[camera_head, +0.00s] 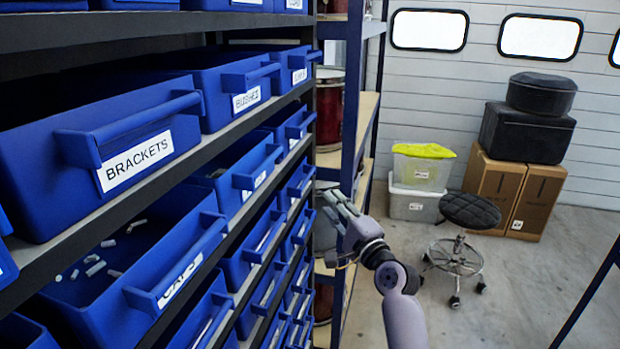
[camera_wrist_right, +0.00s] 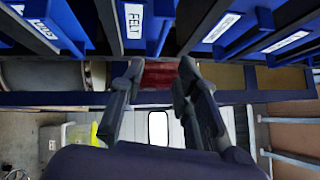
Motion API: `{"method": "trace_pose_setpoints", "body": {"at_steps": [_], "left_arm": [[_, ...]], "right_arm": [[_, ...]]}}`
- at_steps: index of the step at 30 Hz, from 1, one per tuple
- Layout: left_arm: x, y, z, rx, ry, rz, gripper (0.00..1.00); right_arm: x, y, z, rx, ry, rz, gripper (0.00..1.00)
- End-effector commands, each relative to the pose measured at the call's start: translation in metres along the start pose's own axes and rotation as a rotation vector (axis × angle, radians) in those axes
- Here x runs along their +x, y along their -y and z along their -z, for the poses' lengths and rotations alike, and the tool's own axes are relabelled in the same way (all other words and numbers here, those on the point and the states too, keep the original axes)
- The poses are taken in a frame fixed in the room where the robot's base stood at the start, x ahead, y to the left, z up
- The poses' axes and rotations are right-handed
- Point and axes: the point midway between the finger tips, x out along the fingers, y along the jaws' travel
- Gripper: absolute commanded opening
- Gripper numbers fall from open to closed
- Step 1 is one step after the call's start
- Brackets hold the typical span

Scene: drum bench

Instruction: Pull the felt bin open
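The felt bin (camera_wrist_right: 133,20) shows in the right wrist view as a blue bin with a white FELT label, at the top left of centre. In the head view I cannot tell which bin it is, as the far labels are too small to read. My right gripper (camera_head: 338,207) is in the head view, beside the far end of the bin shelves. In the right wrist view my right gripper (camera_wrist_right: 160,70) has its two fingers apart with nothing between them, below the felt bin and apart from it. My left gripper is not in view.
The BRACKETS bin (camera_head: 128,148) and CAPS bin (camera_head: 150,262) stand near on the left shelves; the CAPS bin holds small pale pieces. A blue-framed rack (camera_head: 352,80) stands behind my right gripper. A stool (camera_head: 458,255) and boxes (camera_head: 535,195) stand right; floor between is clear.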

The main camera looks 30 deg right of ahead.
Motion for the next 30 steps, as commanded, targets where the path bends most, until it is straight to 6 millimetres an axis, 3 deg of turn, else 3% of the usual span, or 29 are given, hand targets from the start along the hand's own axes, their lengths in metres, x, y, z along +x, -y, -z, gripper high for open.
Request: {"method": "trace_pose_setpoints", "body": {"at_steps": [7, 15, 21, 30], "left_arm": [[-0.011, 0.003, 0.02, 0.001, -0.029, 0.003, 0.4], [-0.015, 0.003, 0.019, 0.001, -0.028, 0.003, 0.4], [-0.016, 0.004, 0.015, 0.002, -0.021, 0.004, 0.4], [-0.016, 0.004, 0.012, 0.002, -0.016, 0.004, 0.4]], "right_arm": [[0.057, 0.002, 0.0, 0.0, 0.0, 0.0, 0.29], [0.1, 0.0, 0.0, -0.001, 0.001, -0.001, 0.29], [0.113, 0.0, 0.001, -0.003, -0.001, -0.001, 0.29], [0.115, -0.001, 0.0, -0.003, -0.001, -0.001, 0.29]]}}
